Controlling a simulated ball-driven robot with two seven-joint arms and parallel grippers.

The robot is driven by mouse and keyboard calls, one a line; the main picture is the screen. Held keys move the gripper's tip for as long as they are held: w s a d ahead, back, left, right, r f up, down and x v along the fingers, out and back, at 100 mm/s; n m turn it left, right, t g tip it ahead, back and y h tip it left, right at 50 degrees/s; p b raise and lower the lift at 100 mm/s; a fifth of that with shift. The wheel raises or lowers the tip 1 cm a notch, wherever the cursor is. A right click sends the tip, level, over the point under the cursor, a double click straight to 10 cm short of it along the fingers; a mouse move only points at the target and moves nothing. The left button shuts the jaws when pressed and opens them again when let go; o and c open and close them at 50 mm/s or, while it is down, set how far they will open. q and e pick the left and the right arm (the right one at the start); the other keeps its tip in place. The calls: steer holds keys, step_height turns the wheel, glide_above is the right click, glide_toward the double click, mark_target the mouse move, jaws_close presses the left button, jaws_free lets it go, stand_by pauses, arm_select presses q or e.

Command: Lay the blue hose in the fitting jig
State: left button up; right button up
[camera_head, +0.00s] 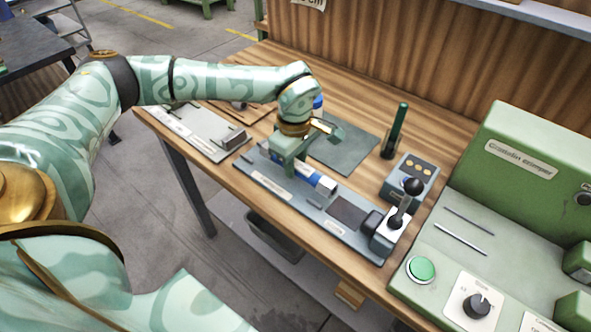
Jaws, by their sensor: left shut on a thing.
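The blue hose (305,173), with a pale end at its right, lies low along the fitting jig (262,174). The jig is a long grey plate with a black-knobbed lever at its right end. My left gripper (291,168) reaches down from above and is shut on the hose near the jig's middle. The gripper hides the hose's left part, and I cannot tell whether the hose touches the jig's seat. My right gripper is not in view.
A grey mat (345,147) lies behind the jig, with a blue item (318,103) partly hidden by my wrist. A dark green rod (398,125) stands in a holder near a button box (411,174). A green crimper (520,170) fills the right; a pale plate (195,130) lies left.

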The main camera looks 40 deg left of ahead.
arm_select(q)
step_height(320, 180, down, 2)
steer(key=shift+a+f, duration=0.1)
steer(key=shift+f, duration=0.1)
steer(key=shift+r, duration=0.1)
steer(key=o, duration=1)
steer(key=shift+o, duration=0.2)
step_height(320, 180, up, 12)
steer(key=p, duration=0.3)
